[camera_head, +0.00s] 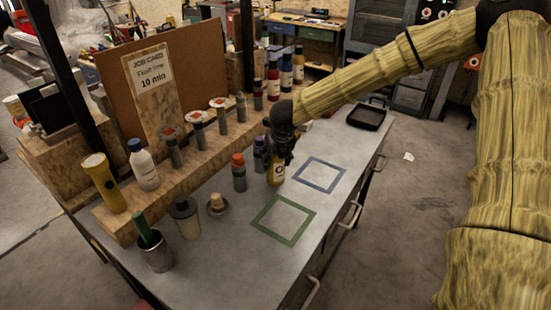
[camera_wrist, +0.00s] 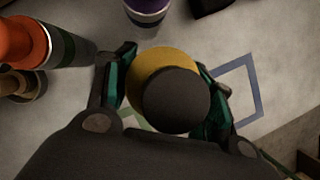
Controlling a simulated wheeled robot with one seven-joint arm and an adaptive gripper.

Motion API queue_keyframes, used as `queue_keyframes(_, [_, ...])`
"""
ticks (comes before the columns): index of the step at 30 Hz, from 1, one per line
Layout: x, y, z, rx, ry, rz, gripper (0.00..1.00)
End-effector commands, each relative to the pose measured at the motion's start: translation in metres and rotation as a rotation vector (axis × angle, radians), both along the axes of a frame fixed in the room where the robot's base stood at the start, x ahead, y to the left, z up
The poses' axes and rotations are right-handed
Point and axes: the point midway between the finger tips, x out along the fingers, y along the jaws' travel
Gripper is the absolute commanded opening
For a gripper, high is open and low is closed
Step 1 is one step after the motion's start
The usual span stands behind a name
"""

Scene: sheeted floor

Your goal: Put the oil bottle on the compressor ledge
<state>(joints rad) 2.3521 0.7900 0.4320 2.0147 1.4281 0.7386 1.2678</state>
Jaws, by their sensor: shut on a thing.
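My gripper (camera_head: 279,152) is shut on a yellow bottle (camera_head: 276,175) with a pale round label, low over the metal bench top. In the wrist view its dark round cap (camera_wrist: 177,100) and yellow shoulder (camera_wrist: 146,66) sit upright between my two fingers (camera_wrist: 165,78). I cannot tell whether its base touches the bench. Its label is too small to read, so I cannot confirm it is the oil bottle. A raised wooden ledge (camera_head: 130,214) runs along the bench's back with several bottles and cans on it. Nothing visibly marks a compressor ledge.
An orange-capped bottle (camera_head: 239,172) and a purple-capped one (camera_head: 259,153) stand close left of my gripper. Green (camera_head: 283,240) and blue (camera_head: 320,188) outlined squares on the bench are empty. A black tray (camera_head: 366,117) lies at the far right end.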

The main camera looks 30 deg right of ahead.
Motion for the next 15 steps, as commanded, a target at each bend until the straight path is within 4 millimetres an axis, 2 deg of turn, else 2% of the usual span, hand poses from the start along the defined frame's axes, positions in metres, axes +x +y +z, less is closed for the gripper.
queue_keyframes(5, [0.0003, 0.0003, -0.0029, -0.001, -0.001, 0.001, 0.16])
queue_keyframes(6, [-0.0001, 0.0001, -0.0029, 0.000, 0.000, 0.001, 0.59])
queue_keyframes(9, [-0.0002, 0.0000, -0.0028, 0.000, 0.000, 0.001, 0.75])
queue_keyframes(15, [-0.0001, 0.0000, -0.0026, 0.000, 0.000, 0.000, 0.75])
